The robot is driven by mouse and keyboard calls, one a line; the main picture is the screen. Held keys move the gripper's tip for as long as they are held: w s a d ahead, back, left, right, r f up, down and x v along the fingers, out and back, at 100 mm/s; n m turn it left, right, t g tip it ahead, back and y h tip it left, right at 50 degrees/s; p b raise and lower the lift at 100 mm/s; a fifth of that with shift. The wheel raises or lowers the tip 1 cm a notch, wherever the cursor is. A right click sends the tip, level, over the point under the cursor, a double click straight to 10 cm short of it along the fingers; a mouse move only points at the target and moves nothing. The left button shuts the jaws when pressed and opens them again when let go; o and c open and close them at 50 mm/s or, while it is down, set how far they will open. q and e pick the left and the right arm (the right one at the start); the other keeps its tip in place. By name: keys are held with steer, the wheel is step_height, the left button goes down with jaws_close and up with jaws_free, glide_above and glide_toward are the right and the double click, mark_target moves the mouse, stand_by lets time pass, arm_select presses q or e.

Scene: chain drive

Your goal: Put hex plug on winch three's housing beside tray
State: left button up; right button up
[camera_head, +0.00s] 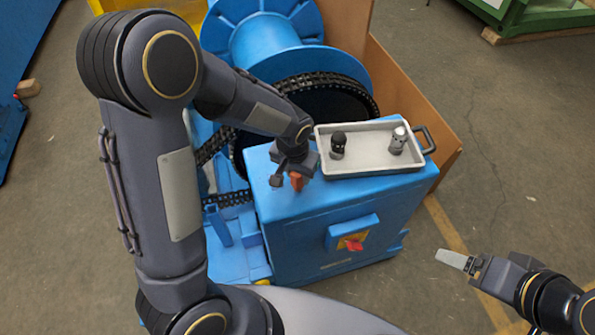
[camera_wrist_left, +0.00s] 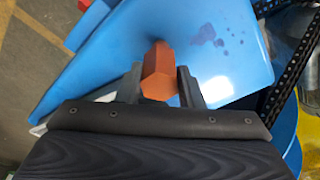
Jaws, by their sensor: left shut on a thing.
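An orange hex plug (camera_wrist_left: 158,75) is held between the two fingers of my left gripper (camera_wrist_left: 160,88) in the left wrist view. In the head view the plug (camera_head: 297,181) shows just below the left gripper (camera_head: 288,178), over the top of the blue winch housing (camera_head: 320,196), left of the tray (camera_head: 365,168). I cannot tell whether the plug touches the housing. My right gripper (camera_head: 455,261) is at the lower right, away from the housing; its fingers look close together, but their gap does not show clearly.
A black chain (camera_head: 335,85) and blue drum (camera_head: 262,42) stand behind. A red knob (camera_head: 352,244) is on the housing's front. Floor at right is clear.

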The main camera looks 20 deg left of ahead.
arm_select(q)
steer(key=shift+f, duration=0.25)
steer(key=o, duration=0.9)
steer(key=shift+r, duration=0.1)
steer(key=shift+o, duration=0.2)
step_height(320, 180, up, 11)
steer(key=s, duration=0.2)
steer(key=s+a+r+n+t+h, duration=0.1)
steer(key=s+a+r+n+t, duration=0.1)
steer(key=s, duration=0.7)
steer(key=s+a+r+n+t+h, duration=0.1)
steer(key=s+a, duration=0.3)
steer(key=s, duration=0.5)
steer(key=shift+s+a+r+n+t+h, duration=0.2)
steer(key=shift+r+n+t+h, duration=0.2)
steer(key=shift+r+h, duration=0.4)
